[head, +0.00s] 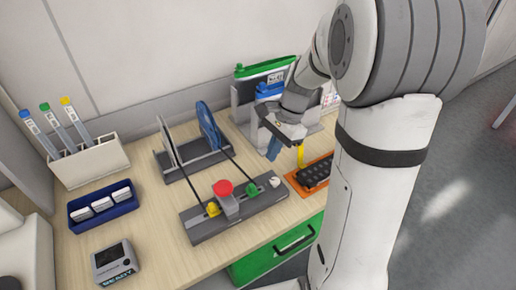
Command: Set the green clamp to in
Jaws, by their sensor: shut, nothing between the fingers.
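The word clamp could fit more than one green part. A small green knob (251,190) stands on the grey control block (238,217), right of a red button (223,188). A green-topped upright unit (262,68) with a small green knob at its left end stands at the back. I cannot tell the setting of either part. My gripper (275,151) is shut and empty. It hangs above the bench, in front of the upright units and behind the control block, apart from the block's green knob. My arm hides part of the bench's right side.
A blue-topped unit (268,92) stands in front of the green-topped one. A rack with an upright blue disc (208,124) is behind the block. An orange tray (296,184) with a yellow upright part is close right of my gripper. A pen holder (92,163) stands left.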

